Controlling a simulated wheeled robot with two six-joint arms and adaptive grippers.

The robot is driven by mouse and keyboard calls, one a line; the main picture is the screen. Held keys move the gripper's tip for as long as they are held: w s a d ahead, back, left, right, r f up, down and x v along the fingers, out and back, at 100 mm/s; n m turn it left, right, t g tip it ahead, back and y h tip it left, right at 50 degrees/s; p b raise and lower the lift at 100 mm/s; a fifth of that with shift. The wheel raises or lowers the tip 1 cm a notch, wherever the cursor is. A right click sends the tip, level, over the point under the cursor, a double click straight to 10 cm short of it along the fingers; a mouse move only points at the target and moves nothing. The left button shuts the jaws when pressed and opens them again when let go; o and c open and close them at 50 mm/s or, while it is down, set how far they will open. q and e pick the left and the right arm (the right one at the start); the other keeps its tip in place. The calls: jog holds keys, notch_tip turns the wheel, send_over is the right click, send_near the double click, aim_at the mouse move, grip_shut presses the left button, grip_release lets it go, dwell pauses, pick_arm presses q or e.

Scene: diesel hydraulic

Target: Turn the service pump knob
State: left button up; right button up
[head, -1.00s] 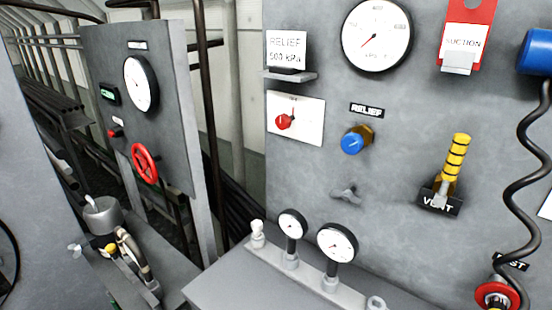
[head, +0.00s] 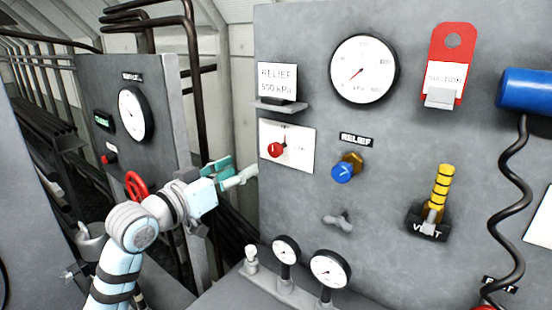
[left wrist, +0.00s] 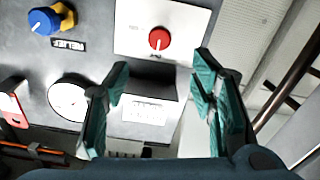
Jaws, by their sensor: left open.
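A red knob (head: 277,149) sits on a white plate (head: 301,152) on the grey panel, below the RELIEF 550 kPa card. The plate's lettering is too small to read. The red knob also shows in the left wrist view (left wrist: 159,39), beyond the fingertips and roughly between them across the picture. My left gripper (head: 243,176) is just left of and below the plate in the head view. In the left wrist view its green-padded fingers (left wrist: 161,68) are spread wide with nothing between them, apart from the knob. My right gripper is not in view.
A blue relief knob (head: 343,172) and a yellow-striped vent lever (head: 440,190) stick out to the right. The card's small shelf (head: 281,105) juts out above the plate. Two small gauges (head: 329,268) stand below. A red handwheel (head: 136,186) is behind my left arm.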

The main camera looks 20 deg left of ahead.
aim_at(273, 152)
pick_arm(q)
jog(key=p+x, duration=0.1)
jog(key=x, duration=1.3)
jog(key=shift+s, duration=0.1)
jog(key=c, duration=1.2)
